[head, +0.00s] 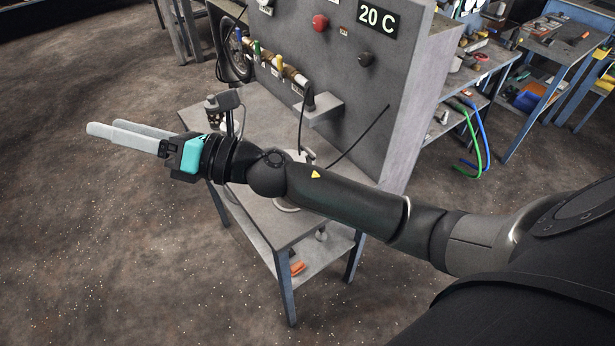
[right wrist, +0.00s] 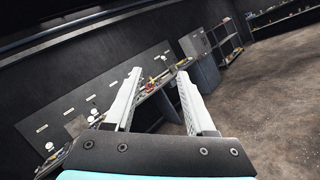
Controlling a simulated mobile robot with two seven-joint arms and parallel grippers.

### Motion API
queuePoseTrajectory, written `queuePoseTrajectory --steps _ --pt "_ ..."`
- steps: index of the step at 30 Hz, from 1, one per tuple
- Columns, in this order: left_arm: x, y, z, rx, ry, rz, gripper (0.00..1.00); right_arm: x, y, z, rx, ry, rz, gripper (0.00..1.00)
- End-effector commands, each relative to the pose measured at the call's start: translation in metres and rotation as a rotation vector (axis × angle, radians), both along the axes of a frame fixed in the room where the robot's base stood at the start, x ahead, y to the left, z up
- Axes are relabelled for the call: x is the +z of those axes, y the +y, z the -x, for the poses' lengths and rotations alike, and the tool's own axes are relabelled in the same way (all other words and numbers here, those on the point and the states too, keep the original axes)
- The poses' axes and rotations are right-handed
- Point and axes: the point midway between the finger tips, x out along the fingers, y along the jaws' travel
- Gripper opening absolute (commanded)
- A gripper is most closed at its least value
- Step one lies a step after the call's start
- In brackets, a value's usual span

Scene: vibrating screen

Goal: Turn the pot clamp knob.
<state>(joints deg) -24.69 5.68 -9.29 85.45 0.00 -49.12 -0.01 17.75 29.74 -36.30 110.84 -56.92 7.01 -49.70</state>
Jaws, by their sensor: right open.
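My right arm reaches across the head view from the right, in front of the grey bench (head: 262,222). My right gripper (head: 102,128) is open and empty. Its pale fingers point left, past the bench's left edge, above the floor. In the right wrist view the gripper (right wrist: 158,72) shows its two fingers apart with nothing between them. A round metal part (head: 287,203) on the bench is mostly hidden behind my forearm. I cannot make out the pot clamp knob; my arm may cover it. My left gripper is not in view.
A small dark device (head: 222,104) stands on the bench just behind my right wrist. An upright grey panel (head: 340,95) carries a red button (head: 320,22), a dark knob (head: 366,59) and a "20 C" display (head: 377,17). Open floor (head: 90,230) lies at left.

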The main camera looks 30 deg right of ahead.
Motion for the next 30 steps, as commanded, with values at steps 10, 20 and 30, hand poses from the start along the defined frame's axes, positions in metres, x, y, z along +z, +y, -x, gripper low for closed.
queuePoseTrajectory --steps 10,20,30 --pt "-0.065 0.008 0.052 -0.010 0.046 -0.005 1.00 -0.087 -0.002 0.015 0.442 -0.554 0.907 0.55" --pt "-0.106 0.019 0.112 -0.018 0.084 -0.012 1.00 -0.156 -0.173 -0.006 0.956 -0.672 1.690 0.55" --pt "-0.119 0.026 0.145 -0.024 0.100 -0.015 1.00 -0.142 -0.295 -0.002 1.271 -0.511 1.979 0.55"
